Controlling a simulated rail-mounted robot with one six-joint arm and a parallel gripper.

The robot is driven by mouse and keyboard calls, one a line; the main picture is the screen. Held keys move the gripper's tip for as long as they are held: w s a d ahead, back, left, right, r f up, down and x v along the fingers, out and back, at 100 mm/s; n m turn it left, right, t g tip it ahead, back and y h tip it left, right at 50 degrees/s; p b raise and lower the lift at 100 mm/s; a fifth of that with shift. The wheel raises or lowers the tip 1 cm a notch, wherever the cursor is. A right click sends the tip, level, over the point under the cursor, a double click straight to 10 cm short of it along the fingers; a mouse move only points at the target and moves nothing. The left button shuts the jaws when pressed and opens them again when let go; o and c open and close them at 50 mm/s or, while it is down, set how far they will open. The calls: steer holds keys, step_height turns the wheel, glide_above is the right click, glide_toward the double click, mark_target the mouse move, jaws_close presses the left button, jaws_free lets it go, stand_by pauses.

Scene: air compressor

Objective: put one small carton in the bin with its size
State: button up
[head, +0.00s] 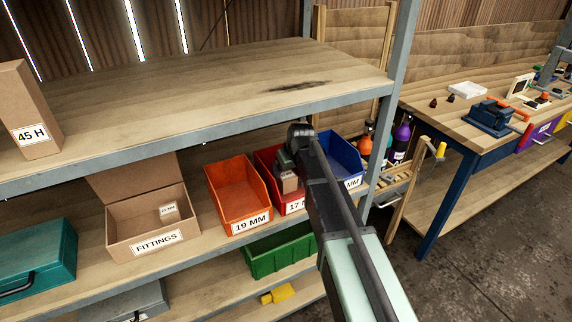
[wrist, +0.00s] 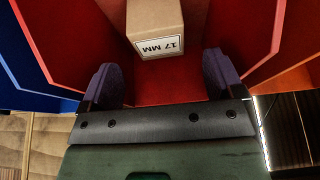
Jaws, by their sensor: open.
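A small brown carton (wrist: 155,18) labelled 17 MM lies in the red bin (wrist: 165,88), seen from above in the wrist view. My gripper (wrist: 160,72) is open, its two dark fingers apart and just short of the carton, with no contact visible. In the head view the carton (head: 289,183) shows inside the red bin (head: 268,165), whose label reads 17 and is partly hidden by my arm. My gripper (head: 286,160) is over that bin. Another small carton (head: 168,209) sits in the open FITTINGS box (head: 150,240); its label is too small to read.
An orange 19 MM bin (head: 238,190) stands left of the red bin and a blue bin (head: 345,155) right of it. The upper shelf (head: 210,90) overhangs them. A shelf post (head: 392,95) stands to the right. A green bin (head: 275,252) is below.

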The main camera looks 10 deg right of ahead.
steer(key=p+v, duration=0.2)
steer(key=v, duration=0.2)
steer(key=s+m+g+h, duration=0.1)
steer(key=s+m+g, duration=0.2)
steer(key=s, duration=2.3)
steer(key=shift+s+a+f+g, duration=0.25)
steer(key=shift+a+f+g, duration=0.15)
steer(key=shift+g, duration=0.2)
